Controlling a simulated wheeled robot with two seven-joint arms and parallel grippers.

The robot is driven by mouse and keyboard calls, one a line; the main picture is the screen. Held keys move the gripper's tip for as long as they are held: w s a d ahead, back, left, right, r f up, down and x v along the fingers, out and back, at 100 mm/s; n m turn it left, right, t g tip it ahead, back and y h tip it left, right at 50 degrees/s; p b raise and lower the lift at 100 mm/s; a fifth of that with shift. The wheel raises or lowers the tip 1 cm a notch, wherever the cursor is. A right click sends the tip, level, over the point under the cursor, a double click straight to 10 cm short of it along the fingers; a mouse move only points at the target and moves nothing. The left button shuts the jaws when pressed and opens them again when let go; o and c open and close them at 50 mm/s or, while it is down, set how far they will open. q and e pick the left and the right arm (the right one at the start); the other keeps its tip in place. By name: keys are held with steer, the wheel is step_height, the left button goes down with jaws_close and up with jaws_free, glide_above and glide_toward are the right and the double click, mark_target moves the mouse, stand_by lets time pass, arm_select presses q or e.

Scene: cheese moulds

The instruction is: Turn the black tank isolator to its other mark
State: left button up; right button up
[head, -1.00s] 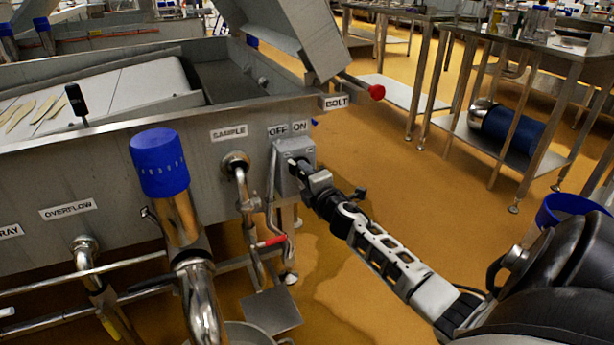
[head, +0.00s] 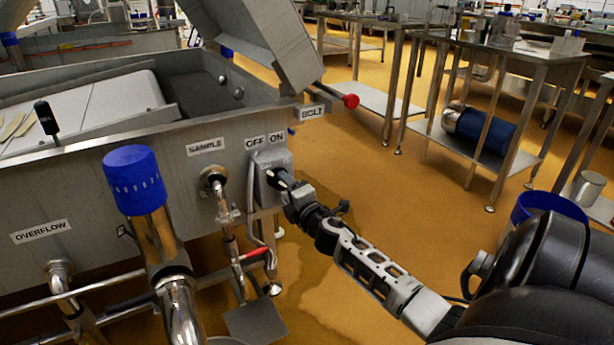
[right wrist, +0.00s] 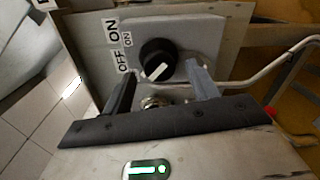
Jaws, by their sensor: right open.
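The black tank isolator (right wrist: 154,52) is a round knob with a white pointer line, on a grey box (head: 276,160) at the tank's corner. In the right wrist view the line slants to the lower left, toward the side of the OFF label (right wrist: 123,61); the ON label (right wrist: 112,31) is above that. My right gripper (right wrist: 161,70) is open and empty. Its fingers point at the box, one on either side of the knob, with gaps showing; I cannot tell their depth to it. My left gripper is not in view.
A sample pipe (head: 222,205) with a red-handled lever stands just left of the box. A blue-capped steel pipe (head: 135,180) is farther left. A red-knobbed bolt (head: 350,101) sticks out above right. Open orange floor (head: 400,210) lies to the right.

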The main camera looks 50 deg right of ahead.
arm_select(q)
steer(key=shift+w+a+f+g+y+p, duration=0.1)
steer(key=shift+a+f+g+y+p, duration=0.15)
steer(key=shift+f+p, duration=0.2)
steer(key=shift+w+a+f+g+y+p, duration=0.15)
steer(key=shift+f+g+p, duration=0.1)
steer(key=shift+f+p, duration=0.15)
arm_select(e)
steer(key=v, duration=1.4)
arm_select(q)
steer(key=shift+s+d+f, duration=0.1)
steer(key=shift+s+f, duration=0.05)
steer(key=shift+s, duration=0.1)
